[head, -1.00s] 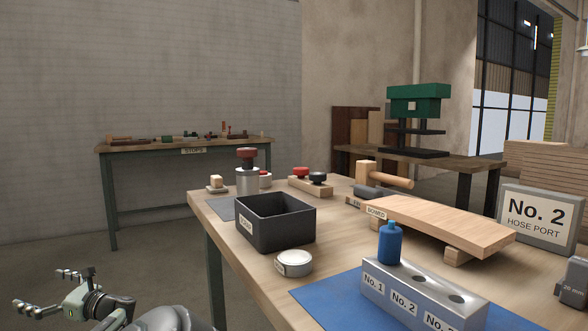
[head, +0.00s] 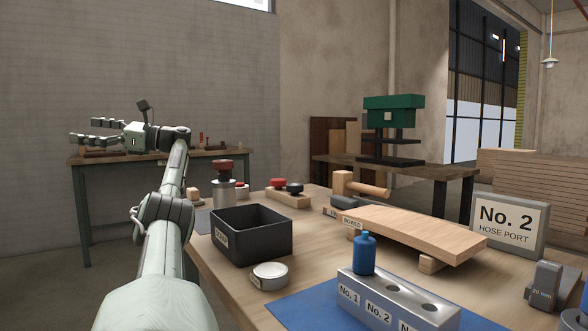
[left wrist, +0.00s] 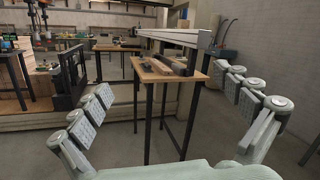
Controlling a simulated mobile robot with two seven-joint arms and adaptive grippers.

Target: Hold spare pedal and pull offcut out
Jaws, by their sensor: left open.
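My left gripper (head: 84,130) is raised at the left of the head view, with its fingers spread and nothing between them. In that view it passes in front of the back bench's left side. In the left wrist view its fingers (left wrist: 162,80) stand wide apart on both sides of a wooden-topped table (left wrist: 150,76). Brown wooden pieces (left wrist: 160,66) and a dark grey piece lie on that table, well beyond the fingers. I cannot make out which thing is the spare pedal or the offcut. My right gripper is not in view.
The near workbench (head: 232,289) holds an open dark box (head: 250,249), a round tin (head: 270,276), a blue plug (head: 364,254) in a metal block, and a bored board (head: 420,232). A back bench (head: 85,205) stands by the wall. A green press (head: 393,103) stands behind.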

